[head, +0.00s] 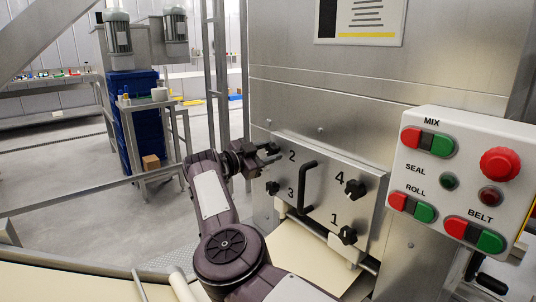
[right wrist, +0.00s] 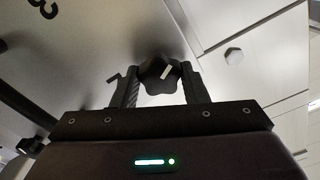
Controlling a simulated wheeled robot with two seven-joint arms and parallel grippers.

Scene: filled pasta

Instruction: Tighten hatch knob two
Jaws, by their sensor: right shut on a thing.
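The hatch (head: 325,196) is a grey metal plate with numbers 1 to 4 and a black knob near each number. Hatch knob two (head: 273,148) is at the upper left, beside the "2", partly hidden by my right gripper (head: 268,154). In the right wrist view, knob two (right wrist: 160,76) is a black lobed knob with a white mark, between the two fingers of the right gripper (right wrist: 160,88), which is shut on it. My left gripper is not in view.
Knob three (head: 272,188), knob four (head: 355,189) and knob one (head: 348,235) surround a black hatch handle (head: 305,186). A button panel (head: 465,180) juts out at the right. A pale dough sheet (head: 310,262) lies below the hatch. A metal stand (head: 150,104) is behind left.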

